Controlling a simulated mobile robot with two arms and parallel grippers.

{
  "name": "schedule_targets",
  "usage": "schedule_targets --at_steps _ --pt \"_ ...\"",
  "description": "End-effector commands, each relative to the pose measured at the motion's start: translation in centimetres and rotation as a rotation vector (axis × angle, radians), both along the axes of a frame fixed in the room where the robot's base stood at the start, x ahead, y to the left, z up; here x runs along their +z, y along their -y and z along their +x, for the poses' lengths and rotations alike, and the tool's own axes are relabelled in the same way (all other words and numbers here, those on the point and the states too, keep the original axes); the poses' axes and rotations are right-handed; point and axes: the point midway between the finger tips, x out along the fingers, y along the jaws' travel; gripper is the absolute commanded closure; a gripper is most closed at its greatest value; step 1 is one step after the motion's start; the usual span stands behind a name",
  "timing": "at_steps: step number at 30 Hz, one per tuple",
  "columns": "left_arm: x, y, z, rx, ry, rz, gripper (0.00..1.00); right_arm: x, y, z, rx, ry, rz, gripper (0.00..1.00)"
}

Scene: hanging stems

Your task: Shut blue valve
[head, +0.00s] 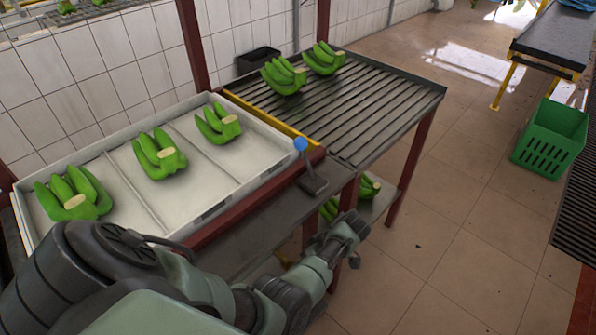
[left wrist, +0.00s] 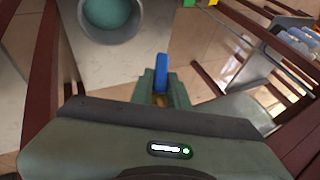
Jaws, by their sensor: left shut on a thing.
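The blue valve handle (left wrist: 161,68) shows in the left wrist view as a narrow upright blue bar, with a yellowish part low between the fingers. My left gripper (left wrist: 161,88) is around it, with one green finger on each side, and is shut on it. In the head view my left arm reaches from the lower left to beside the sorting table, and its fingertips cannot be made out. The valve handle cannot be made out there either. A blue-knobbed lever (head: 301,145) stands at the white tray's corner, apart from the arm. My right gripper is not in view.
A white tray (head: 110,165) holds green banana bunches. A slatted table (head: 385,95) carries more bunches, with others on a shelf below. A green crate (head: 551,138) stands on open floor at right. A round vessel with teal contents (left wrist: 112,15) shows in the wrist view.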

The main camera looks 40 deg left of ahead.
Motion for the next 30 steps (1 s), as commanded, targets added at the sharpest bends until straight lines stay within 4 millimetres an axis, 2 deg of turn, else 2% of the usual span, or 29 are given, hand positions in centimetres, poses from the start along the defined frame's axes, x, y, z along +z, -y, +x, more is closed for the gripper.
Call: schedule_targets --at_steps 1,7,23,24,26,30 --pt "-0.5 0.0 0.2 -0.001 -0.024 0.002 1.00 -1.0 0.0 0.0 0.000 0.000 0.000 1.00" --pt "-0.5 0.0 0.3 0.000 -0.095 0.007 1.00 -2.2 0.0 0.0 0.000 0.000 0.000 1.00" --pt "-0.3 0.0 0.2 -0.001 -0.126 0.010 1.00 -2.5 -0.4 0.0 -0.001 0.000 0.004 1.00" --pt "-0.3 0.0 0.2 -0.002 -0.125 0.010 0.78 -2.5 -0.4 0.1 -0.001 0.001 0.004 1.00" --pt "-0.3 0.0 0.2 -0.001 -0.126 0.009 0.62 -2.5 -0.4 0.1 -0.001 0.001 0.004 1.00" --pt "-0.3 0.0 0.2 0.000 -0.124 0.010 0.62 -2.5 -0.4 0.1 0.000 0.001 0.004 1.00"
